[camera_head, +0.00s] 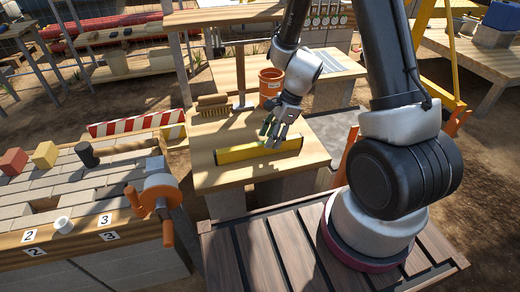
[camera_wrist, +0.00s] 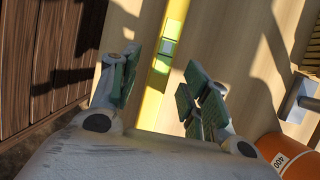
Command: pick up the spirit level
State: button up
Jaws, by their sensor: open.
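The spirit level (camera_head: 240,153) is a long yellow bar lying on a light wooden table (camera_head: 222,180) in the head view. It also shows in the wrist view as a yellow strip with green vials (camera_wrist: 166,50), running between my fingers. My gripper (camera_head: 272,132) is above the level, right of its middle in the head view. In the wrist view its green-padded fingers (camera_wrist: 155,90) are spread apart, one on each side of the level. Nothing is held. Whether the fingertips touch the table is not clear.
An orange bucket (camera_head: 271,84) stands on the table behind my gripper.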

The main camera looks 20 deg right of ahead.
aim_at(260, 149)
jog(key=shift+x, duration=1.4)
grip_shut()
jog(key=shift+r, duration=0.1)
